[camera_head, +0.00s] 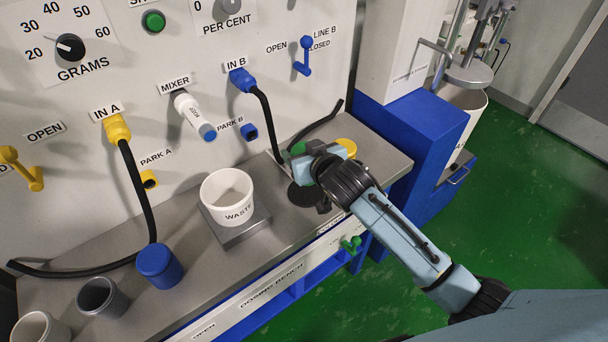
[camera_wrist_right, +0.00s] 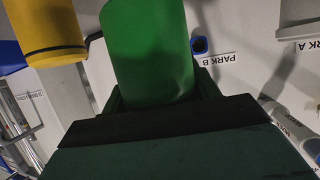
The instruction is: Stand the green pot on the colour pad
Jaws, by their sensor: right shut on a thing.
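The green pot (camera_wrist_right: 148,50) fills the top middle of the right wrist view, between the fingers of my right gripper (camera_wrist_right: 152,92). In the head view a small part of the green pot (camera_head: 298,148) shows just beyond my right gripper (camera_head: 310,166); the gripper hides the rest. The gripper is shut on the pot over the right part of the bench. A dark round pad (camera_head: 302,198) lies on the bench just below the gripper in the picture, partly covered; I cannot tell whether it is the colour pad. My left gripper is out of view.
A yellow pot (camera_head: 347,146) stands close behind the gripper; it also shows in the wrist view (camera_wrist_right: 50,32). The white WASTE tub (camera_head: 227,197) stands on a grey plate to the left. A blue pot (camera_head: 157,266) and grey pots (camera_head: 101,298) stand further left. Black hoses hang from the panel.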

